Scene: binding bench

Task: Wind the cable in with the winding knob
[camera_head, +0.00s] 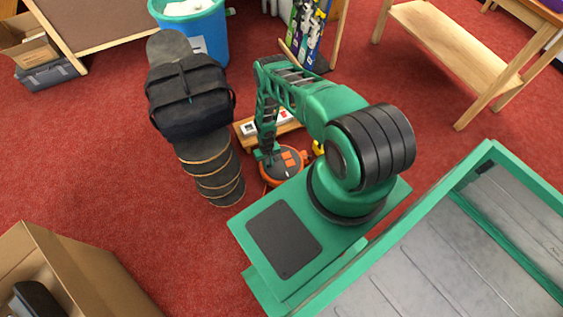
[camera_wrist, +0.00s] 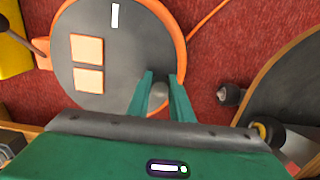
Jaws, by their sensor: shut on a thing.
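The cable reel (camera_head: 283,168) lies on the red carpet in front of my base, a dark grey disc with an orange rim and orange squares. In the wrist view the reel (camera_wrist: 104,98) fills the upper left. The grey winding knob (camera_wrist: 159,93) stands near the disc's edge. My gripper (camera_wrist: 159,97) is shut on the knob, with one green finger at each side. In the head view my gripper (camera_head: 267,157) is at the reel's left side, and the knob is hidden there. An orange cable (camera_wrist: 206,20) runs from the reel toward the upper right in the wrist view.
A white socket strip (camera_head: 250,128) on a wooden board lies behind the reel. A yellow object (camera_head: 318,148) is close at its right. A cardboard box (camera_head: 85,268) stands front left.

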